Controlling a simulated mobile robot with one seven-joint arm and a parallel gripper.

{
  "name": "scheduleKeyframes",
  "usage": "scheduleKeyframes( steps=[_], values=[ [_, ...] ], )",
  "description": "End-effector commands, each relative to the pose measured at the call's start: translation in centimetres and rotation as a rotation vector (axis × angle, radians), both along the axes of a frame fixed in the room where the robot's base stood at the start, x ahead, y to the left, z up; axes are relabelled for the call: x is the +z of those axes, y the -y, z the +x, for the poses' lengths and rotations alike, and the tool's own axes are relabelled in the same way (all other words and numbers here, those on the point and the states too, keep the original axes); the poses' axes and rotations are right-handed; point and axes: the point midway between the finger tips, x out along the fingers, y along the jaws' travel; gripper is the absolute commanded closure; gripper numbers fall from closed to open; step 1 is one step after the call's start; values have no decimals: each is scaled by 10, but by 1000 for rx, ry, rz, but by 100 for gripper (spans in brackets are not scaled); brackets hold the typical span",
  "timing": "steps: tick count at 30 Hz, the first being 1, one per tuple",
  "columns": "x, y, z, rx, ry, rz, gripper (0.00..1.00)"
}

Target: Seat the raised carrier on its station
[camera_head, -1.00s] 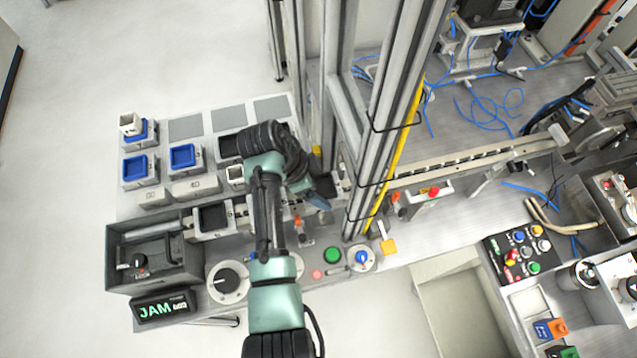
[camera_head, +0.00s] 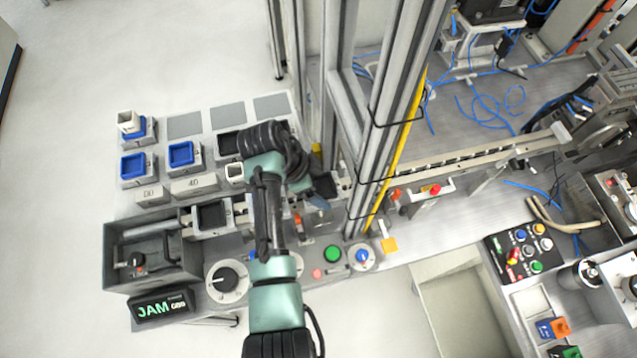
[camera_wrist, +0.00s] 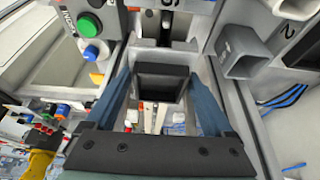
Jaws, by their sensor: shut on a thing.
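My gripper (camera_wrist: 163,90) has two blue fingers, seen from behind in the wrist view. It is shut on a carrier (camera_wrist: 162,80), a grey-rimmed frame with a dark recessed middle that sits between the fingers. A conveyor track with pale strips shows beyond and below it. In the head view my gripper (camera_head: 322,190) is over the conveyor line just left of the aluminium posts, and my arm hides most of the carrier. The station under it is hidden, so I cannot tell whether the carrier touches it.
Another dark carrier (camera_head: 212,216) stands on the track to the left, beside a grey bin (camera_head: 185,270). Blue-rimmed holders (camera_head: 137,168) stand at the back left. Upright aluminium posts (camera_head: 385,110) are close on the right. A green button (camera_head: 332,254) and knobs line the front edge.

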Motion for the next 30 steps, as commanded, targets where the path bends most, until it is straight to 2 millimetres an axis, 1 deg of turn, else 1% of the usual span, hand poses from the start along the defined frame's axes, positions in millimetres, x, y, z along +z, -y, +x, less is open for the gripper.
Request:
scheduleKeyframes(
  steps=[4, 14, 15, 17, 30],
  values=[
    [-4, 0, 1, -1, 2, -1, 90],
    [-4, 0, 1, 0, 2, 0, 90],
    [-4, 0, 1, 0, 2, 0, 9],
    [-4, 0, 1, 0, 2, 0, 0],
    [-5, 0, 0, 0, 0, 0, 0]
  ],
)
